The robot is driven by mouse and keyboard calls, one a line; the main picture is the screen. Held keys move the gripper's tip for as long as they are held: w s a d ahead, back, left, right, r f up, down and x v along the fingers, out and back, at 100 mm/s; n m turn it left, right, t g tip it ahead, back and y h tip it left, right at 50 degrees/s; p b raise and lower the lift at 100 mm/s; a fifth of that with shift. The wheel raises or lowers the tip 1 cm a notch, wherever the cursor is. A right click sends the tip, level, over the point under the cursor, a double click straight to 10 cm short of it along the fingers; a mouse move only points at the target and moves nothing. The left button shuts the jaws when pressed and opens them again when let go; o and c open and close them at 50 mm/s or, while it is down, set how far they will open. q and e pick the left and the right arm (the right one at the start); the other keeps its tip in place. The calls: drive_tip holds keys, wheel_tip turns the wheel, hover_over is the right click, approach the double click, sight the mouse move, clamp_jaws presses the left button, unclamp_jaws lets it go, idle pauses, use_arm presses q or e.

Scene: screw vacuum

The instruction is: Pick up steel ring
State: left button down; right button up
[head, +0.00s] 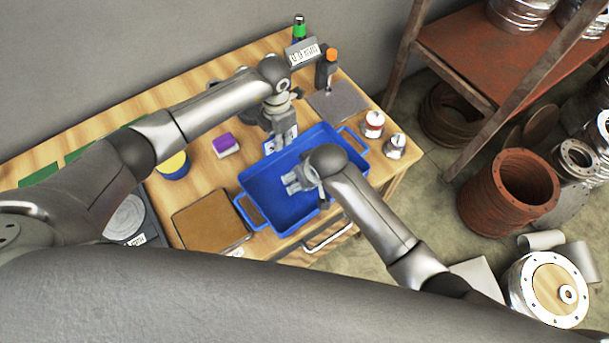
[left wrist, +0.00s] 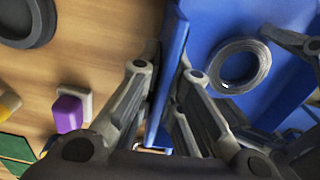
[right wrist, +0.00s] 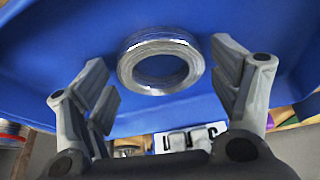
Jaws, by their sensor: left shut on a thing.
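The steel ring (right wrist: 160,40) is a shiny grey ring lying flat on the floor of the blue tray (head: 250,181). It also shows in the left wrist view (left wrist: 262,62); in the head view I cannot make it out, as my right arm covers that part. My left gripper (head: 283,140) is shut on the tray's far wall, which runs between its fingers in the left wrist view (left wrist: 165,90). My right gripper (head: 292,184) is open inside the tray. In the right wrist view its fingers (right wrist: 170,85) stand apart on either side of the ring, not visibly touching it.
On the wooden table, a purple-and-white sponge (head: 226,145) and a brown board (head: 210,219) lie left of the tray. A bottle (head: 299,28) stands behind. A rusty shelf (head: 470,50) and flanges occupy the right.

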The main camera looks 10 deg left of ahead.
use_arm(q)
drive_tip(key=shift+w, duration=0.1)
use_arm(e)
drive_tip(key=c, duration=0.9)
wheel_tip(320, 180, up, 10)
drive_tip(key=shift+r, duration=0.1)
use_arm(q)
drive_tip(key=c, duration=1.5)
unclamp_jaws()
wheel_tip(320, 180, up, 12)
